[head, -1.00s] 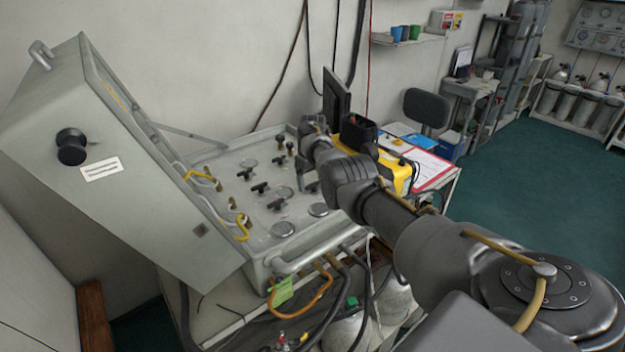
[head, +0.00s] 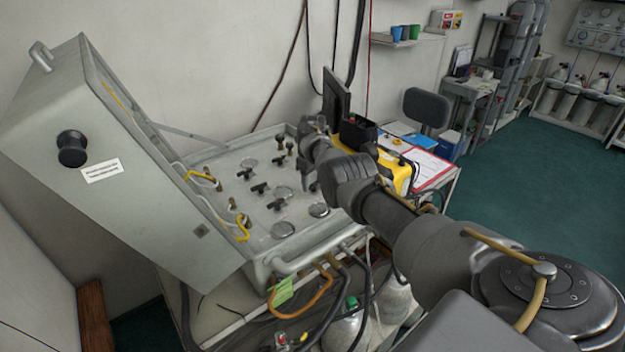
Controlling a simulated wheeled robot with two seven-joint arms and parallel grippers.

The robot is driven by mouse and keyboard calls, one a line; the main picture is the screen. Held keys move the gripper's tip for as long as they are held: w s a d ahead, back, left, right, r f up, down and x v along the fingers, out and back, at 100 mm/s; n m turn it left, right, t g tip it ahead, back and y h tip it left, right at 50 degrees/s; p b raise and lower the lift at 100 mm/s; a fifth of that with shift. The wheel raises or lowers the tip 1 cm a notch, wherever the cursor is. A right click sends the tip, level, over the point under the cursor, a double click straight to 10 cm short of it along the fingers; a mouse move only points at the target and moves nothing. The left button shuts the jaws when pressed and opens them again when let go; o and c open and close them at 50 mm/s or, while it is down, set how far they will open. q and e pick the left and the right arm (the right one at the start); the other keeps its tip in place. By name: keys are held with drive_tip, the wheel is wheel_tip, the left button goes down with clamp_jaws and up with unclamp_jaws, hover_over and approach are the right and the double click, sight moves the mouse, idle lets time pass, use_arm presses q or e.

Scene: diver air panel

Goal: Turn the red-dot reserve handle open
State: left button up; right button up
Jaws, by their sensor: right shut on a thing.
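The grey air panel (head: 240,215) lies in an open case, with several black T-shaped handles, such as one handle (head: 259,188), and round gauges on its face. I cannot make out a red dot on any handle from here. My right gripper (head: 307,172) is over the right side of the panel, pointing down toward it. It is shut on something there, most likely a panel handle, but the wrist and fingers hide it. How far that handle is turned cannot be seen. My left gripper is not in view.
The raised case lid (head: 120,170) stands at the left of the panel. Yellow hoses (head: 241,228) run along the hinge side. Cylinders (head: 345,328) and hoses are below the front edge.

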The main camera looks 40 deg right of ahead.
drive_tip(key=n+p, duration=0.1)
drive_tip(key=n, duration=0.3)
drive_tip(key=shift+r+n, duration=0.15)
drive_tip(key=shift+n, duration=0.15)
drive_tip(key=n, duration=0.3)
drive_tip(key=shift+s+d+n+p, duration=0.1)
drive_tip(key=shift+n+p, duration=0.2)
drive_tip(key=shift+p, duration=0.1)
drive_tip(key=n, duration=0.3)
drive_tip(key=shift+d+n+p, duration=0.1)
drive_tip(key=shift+n+p, duration=0.2)
drive_tip(key=shift+n, duration=1.8)
drive_tip(key=o, duration=1)
